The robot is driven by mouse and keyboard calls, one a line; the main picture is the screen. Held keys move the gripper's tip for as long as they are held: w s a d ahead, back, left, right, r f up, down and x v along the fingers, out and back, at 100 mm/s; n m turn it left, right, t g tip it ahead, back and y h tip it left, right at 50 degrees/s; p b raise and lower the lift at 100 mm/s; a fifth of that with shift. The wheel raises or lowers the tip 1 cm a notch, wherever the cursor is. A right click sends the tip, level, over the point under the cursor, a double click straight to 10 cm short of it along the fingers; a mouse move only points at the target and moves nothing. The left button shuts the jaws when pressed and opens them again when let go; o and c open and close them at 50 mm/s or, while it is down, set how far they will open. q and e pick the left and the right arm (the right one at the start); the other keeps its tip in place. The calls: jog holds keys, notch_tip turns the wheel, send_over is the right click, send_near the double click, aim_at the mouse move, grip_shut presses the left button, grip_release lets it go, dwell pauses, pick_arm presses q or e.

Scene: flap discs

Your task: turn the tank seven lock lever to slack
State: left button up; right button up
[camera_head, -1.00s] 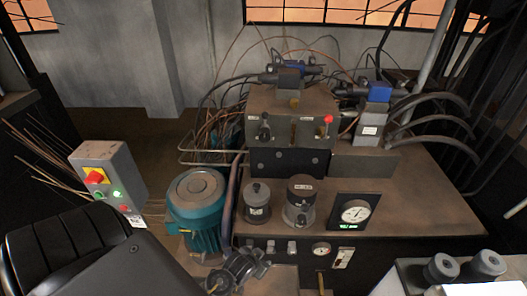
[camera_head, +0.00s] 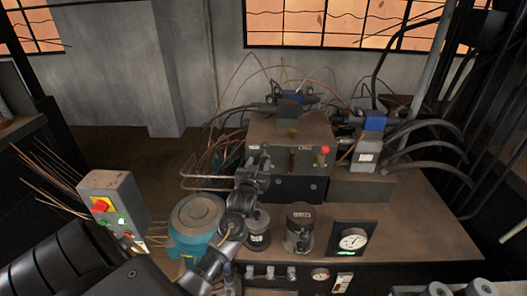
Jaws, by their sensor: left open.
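A brown valve block (camera_head: 272,130) stands on the bench in the head view. A lever with a red knob (camera_head: 325,150) is at its right front. A dark lever (camera_head: 265,148) is at its left front, partly hidden by my gripper. The labels are too small to read, so I cannot tell which lever is tank seven's. My left gripper (camera_head: 260,172) is open in front of the block's left side, close to the dark lever. I cannot tell whether it touches the lever. My right gripper is out of view.
Two dark cylindrical pots, the left (camera_head: 257,238) partly behind my arm and the right (camera_head: 299,228), stand before the block. A gauge panel (camera_head: 353,241) is to their right. A teal motor (camera_head: 194,222) and a switch box (camera_head: 113,208) are at left. Hoses crowd the right.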

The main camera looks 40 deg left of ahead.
aim_at(265, 150)
pick_arm(q)
jog(key=p+x, duration=0.2)
jog(key=x, duration=0.5)
jog(key=shift+a, duration=0.1)
jog(key=shift+w+a+f, duration=0.1)
jog(key=shift+w+a, duration=0.1)
jog(key=shift+w, duration=0.35)
grip_shut()
